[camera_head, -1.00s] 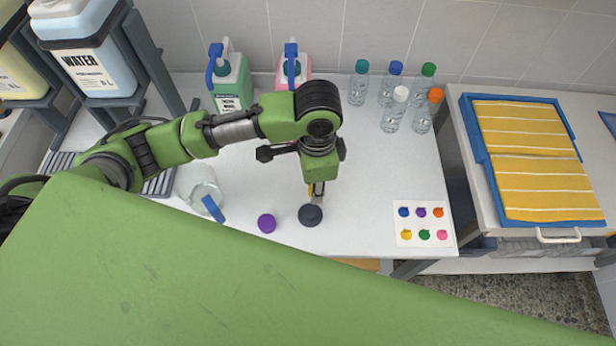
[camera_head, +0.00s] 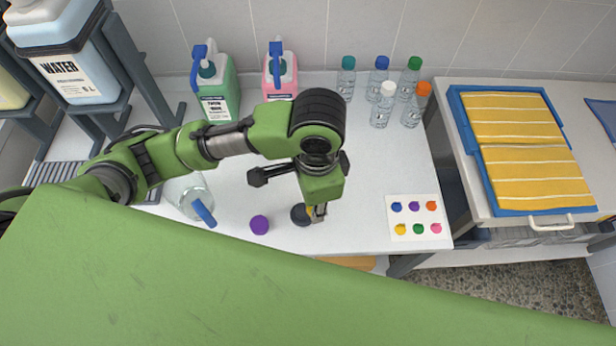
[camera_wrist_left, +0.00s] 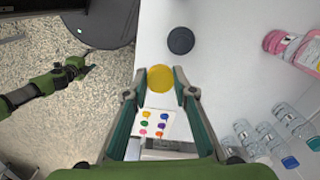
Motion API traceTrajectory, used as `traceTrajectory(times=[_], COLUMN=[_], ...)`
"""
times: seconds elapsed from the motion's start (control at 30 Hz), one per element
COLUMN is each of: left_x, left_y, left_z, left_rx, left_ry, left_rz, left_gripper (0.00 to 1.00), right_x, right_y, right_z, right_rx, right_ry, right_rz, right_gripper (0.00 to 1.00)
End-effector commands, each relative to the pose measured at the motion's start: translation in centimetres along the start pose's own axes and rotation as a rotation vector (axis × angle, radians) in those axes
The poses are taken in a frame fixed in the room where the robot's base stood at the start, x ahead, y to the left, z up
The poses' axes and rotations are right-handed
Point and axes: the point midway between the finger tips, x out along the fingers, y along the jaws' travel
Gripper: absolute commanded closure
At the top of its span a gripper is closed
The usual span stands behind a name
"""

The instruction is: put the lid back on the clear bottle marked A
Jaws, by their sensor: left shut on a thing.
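My left gripper (camera_head: 317,213) is shut on a yellow lid (camera_wrist_left: 160,78), a round disc between its fingertips in the wrist view. In the head view the lid is mostly hidden by the gripper. A black lid (camera_head: 301,214) lies just left of the gripper and also shows in the wrist view (camera_wrist_left: 181,41). A purple lid (camera_head: 259,225) lies further left. A clear container (camera_head: 190,193) stands at the left, partly behind my arm. No letter A is legible. What looks like my right gripper (camera_wrist_left: 86,68) is over the floor in the wrist view, too small to judge.
Several capped clear bottles (camera_head: 382,108) stand at the back right. Green (camera_head: 219,96) and pink (camera_head: 281,83) pump bottles stand behind my arm. A card with coloured dots (camera_head: 419,217) lies at the front right. A blue tray (camera_head: 463,122) holds yellow towels. The table's middle right is clear.

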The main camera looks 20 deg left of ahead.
Motion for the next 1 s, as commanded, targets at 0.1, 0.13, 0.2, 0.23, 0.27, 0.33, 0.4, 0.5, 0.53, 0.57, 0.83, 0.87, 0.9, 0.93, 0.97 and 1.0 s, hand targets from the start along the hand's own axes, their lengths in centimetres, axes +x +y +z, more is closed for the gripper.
traceTrajectory(times=[0.1, 0.13, 0.2, 0.23, 0.27, 0.33, 0.4, 0.5, 0.53, 0.57, 0.83, 0.87, 0.9, 0.93, 0.97, 1.0], left_x=[-1.5, -2.1, -3.5, -4.2, -4.8, -6.2, -7.6, -9.1, -9.4, -9.7, -10.3, -10.3, -10.3, -10.3, -10.3, -10.3], left_y=[-2.6, -3.4, -5.0, -5.6, -6.2, -7.3, -8.1, -8.8, -8.9, -9.0, -9.2, -9.2, -9.2, -9.2, -9.2, -9.2], left_z=[1.6, 2.1, 3.5, 4.1, 4.6, 5.9, 7.0, 8.1, 8.3, 8.6, 9.0, 9.0, 9.0, 9.0, 9.0, 9.0], left_rx=[-0.171, -0.228, -0.375, -0.439, -0.503, -0.645, -0.769, -0.907, -0.938, -0.964, -1.028, -1.028, -1.028, -1.028, -1.027, -1.027], left_ry=[-0.007, -0.008, -0.01, -0.01, -0.01, -0.007, -0.004, 0.001, 0.002, 0.003, 0.003, 0.003, 0.003, 0.003, 0.003, 0.003], left_rz=[-0.013, -0.015, -0.018, -0.019, -0.019, -0.017, -0.014, -0.007, -0.005, -0.003, 0.003, 0.003, 0.003, 0.003, 0.003, 0.003], left_gripper=[0.81, 0.81, 0.81, 0.81, 0.81, 0.81, 0.81, 0.81, 0.81, 0.81, 0.81, 0.81, 0.81, 0.81, 0.81, 0.81], right_x=[0.0, 0.0, 0.0, 0.0, 0.0, 0.1, 0.1, 0.1, 0.1, 0.1, 0.1, 0.1, 0.1, 0.1, 0.1, 0.1], right_y=[0.0, 0.0, 0.0, 0.0, 0.0, 0.0, 0.0, 0.0, 0.0, 0.0, 0.0, 0.0, 0.0, 0.0, 0.0, 0.0], right_z=[0.0, 0.0, 0.0, 0.0, 0.0, 0.0, 0.0, 0.0, 0.0, 0.0, 0.0, 0.0, 0.0, 0.0, 0.0, 0.0], right_rx=[0.0, 0.0, 0.0, 0.0, 0.0, 0.0, 0.0, 0.0, 0.0, 0.0, 0.0, 0.0, 0.0, 0.0, 0.0, 0.0], right_ry=[0.0, 0.0, 0.0, 0.0, 0.0, 0.0, 0.0, 0.0, 0.0, 0.0, 0.0, 0.0, 0.0, 0.0, 0.0, 0.0], right_rz=[0.0, 0.0, 0.0, 0.0, 0.0, 0.0, 0.0, 0.0, 0.0, 0.0, 0.0, 0.0, 0.0, 0.0, 0.0, 0.0], right_gripper=[0.43, 0.43, 0.43, 0.43, 0.43, 0.43, 0.43, 0.43, 0.43, 0.43, 0.43, 0.43, 0.43, 0.43, 0.51, 0.62])
